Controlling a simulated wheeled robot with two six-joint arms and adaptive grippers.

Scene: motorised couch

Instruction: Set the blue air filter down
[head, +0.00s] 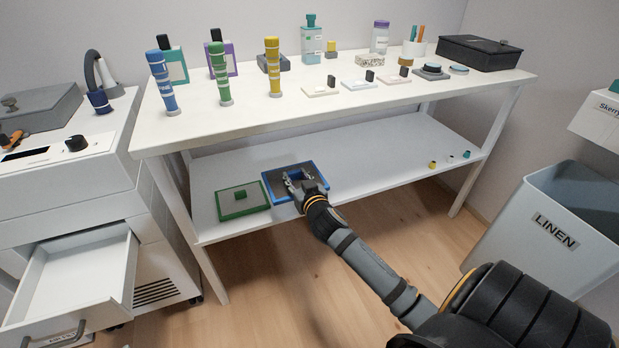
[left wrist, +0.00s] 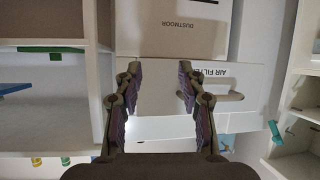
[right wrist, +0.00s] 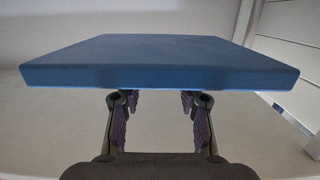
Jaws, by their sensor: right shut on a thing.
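The blue air filter (head: 270,189), a flat blue-rimmed panel with a grey face, lies level at the lower shelf, just right of the green filter (head: 227,211). Whether it touches the shelf cannot be told. My right gripper (head: 298,181) reaches over it from the front and is shut on it. In the right wrist view the blue filter (right wrist: 160,62) spans the picture beyond my right fingers (right wrist: 160,97); the gripped part is hidden. My left gripper (left wrist: 157,68) is open and empty, in front of a white panel labelled "AIR FILTER" (left wrist: 225,73); it is outside the head view.
The lower shelf (head: 370,158) is clear right of the blue filter, except for small items at its right end. The tabletop (head: 210,120) above holds several bottles and boxes. An open drawer (head: 75,275) juts out at left; a linen bin (head: 545,235) stands at right.

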